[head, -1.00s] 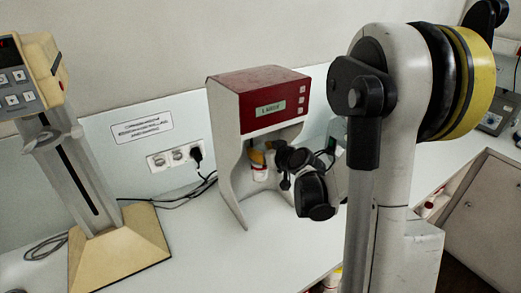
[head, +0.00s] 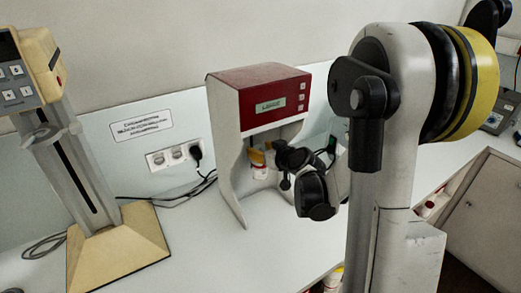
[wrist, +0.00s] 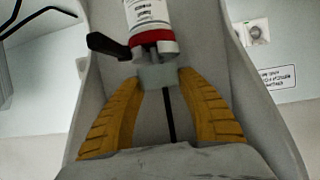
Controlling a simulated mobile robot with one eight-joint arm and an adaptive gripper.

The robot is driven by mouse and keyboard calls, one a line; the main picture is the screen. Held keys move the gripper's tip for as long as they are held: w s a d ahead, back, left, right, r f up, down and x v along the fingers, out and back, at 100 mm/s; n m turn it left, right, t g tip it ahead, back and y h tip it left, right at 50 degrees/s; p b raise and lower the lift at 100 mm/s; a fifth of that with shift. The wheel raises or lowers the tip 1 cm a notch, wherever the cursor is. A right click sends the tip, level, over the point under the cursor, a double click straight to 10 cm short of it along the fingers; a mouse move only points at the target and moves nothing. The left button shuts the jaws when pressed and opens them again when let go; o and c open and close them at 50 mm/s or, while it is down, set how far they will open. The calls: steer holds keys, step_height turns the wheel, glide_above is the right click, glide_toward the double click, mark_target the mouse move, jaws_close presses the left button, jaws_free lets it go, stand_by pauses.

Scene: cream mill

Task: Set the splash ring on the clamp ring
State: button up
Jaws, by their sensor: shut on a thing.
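My gripper (wrist: 160,77) has yellow-orange fingers shut on a small pale, grey-green piece, which looks like the splash ring (wrist: 157,76). Just beyond it in the wrist view is a white part with a red band and a black side lever, probably the clamp ring (wrist: 152,38). The two look very close or touching; I cannot tell whether the splash ring rests on it. A white labelled jar (wrist: 146,12) adjoins the red band. In the head view the jar (head: 260,172) is partly hidden by my wrist, with a yellow finger (head: 256,157) just above it.
The jar is inside the bay of a red-topped grey machine (head: 262,92), whose side walls (wrist: 95,75) flank my fingers. A beige-based column instrument (head: 120,248) stands at left. Cables and sockets (head: 172,156) are behind. The bench (head: 205,255) in front is clear.

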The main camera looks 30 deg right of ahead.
steer(key=shift+f+b, duration=0.5)
stand_by(0.6)
steer(key=o, duration=1.8)
steer(key=shift+c, duration=0.2)
steer(key=shift+s, duration=0.1)
steer(key=p+v, duration=0.2)
steer(key=v, duration=0.5)
steer(key=shift+s+r, duration=0.25)
steer(key=shift+s, duration=0.1)
